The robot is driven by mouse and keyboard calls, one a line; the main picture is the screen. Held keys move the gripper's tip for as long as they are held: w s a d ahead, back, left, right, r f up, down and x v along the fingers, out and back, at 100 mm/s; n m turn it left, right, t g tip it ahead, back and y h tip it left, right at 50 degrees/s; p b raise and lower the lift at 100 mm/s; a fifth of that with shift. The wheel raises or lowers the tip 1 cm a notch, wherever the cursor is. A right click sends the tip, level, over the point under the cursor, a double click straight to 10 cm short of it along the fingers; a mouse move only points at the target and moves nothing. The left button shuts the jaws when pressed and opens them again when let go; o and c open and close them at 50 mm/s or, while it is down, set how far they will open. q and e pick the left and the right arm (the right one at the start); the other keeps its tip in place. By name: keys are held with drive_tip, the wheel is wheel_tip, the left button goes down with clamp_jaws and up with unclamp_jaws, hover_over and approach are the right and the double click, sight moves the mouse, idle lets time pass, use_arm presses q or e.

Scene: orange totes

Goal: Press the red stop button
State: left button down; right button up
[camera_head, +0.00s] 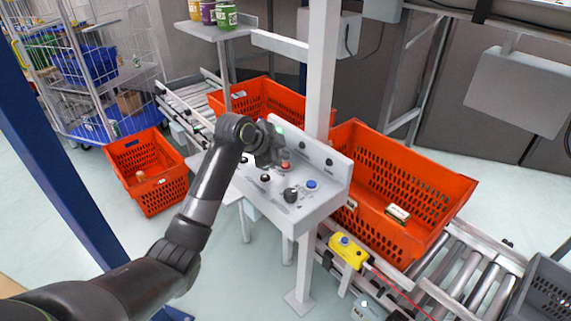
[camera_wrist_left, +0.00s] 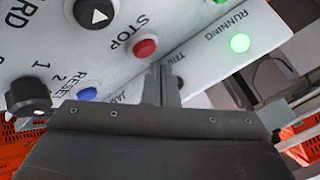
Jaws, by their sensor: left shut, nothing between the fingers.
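The red stop button (camera_head: 285,166) is on the grey control panel (camera_head: 318,212) in the middle of the head view. In the left wrist view the button (camera_wrist_left: 145,46) sits next to the printed word STOP, fully visible. My left gripper (camera_head: 271,150) is over the panel, close to the button. In the left wrist view its closed fingers (camera_wrist_left: 164,72) are empty and end just below and right of the button. I cannot tell their height above the panel. My right gripper is not in view.
The panel also has a blue button (camera_head: 311,184), a black knob (camera_head: 291,195) and a lit green RUNNING lamp (camera_wrist_left: 240,43). A white post (camera_head: 321,70) stands behind it. Orange totes (camera_head: 415,180) sit on the roller conveyor behind. A yellow box (camera_head: 347,251) with a blue button is at lower right.

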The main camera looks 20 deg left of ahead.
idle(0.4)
use_arm(q)
drive_tip(key=shift+f, duration=0.4)
drive_tip(key=shift+f, duration=0.55)
idle(0.7)
drive_tip(key=shift+r+p, duration=0.9)
drive_tip(key=shift+p, duration=0.05)
wheel_tip(320, 180, up, 5)
drive_tip(key=p, duration=0.5)
drive_tip(key=shift+r, duration=0.1)
